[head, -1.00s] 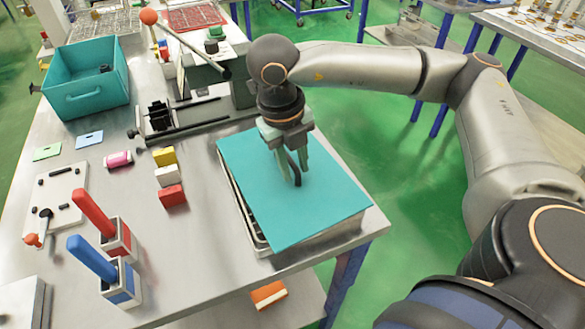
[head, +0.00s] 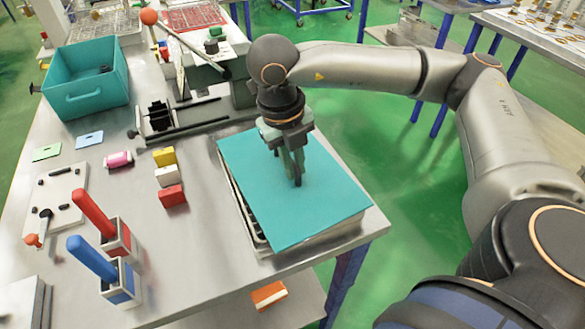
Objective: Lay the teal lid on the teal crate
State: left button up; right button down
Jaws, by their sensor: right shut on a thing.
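The teal lid (head: 275,212) is a flat square panel lying on top of a rack or stack at the right front of the table. My right gripper (head: 297,181) points down over the lid's middle and is shut on the lid's dark handle, which the fingers mostly hide. The lid appears to rest flat on what is beneath it. The teal crate (head: 84,97) stands open at the far left of the table, with a small dark item inside. My left gripper is not in view.
Between crate and lid stand a dark clamp-like fixture (head: 158,117) and a grey machine with a red-orange ball lever (head: 149,17). Yellow, white and red blocks (head: 172,195) lie left of the lid. Red and blue handles (head: 92,258) stand upright in front. The table's middle front is clear.

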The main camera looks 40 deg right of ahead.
jog(key=shift+r, duration=0.1)
dwell(0.5)
jog(key=shift+r+p, duration=0.8)
jog(key=shift+r, duration=0.6)
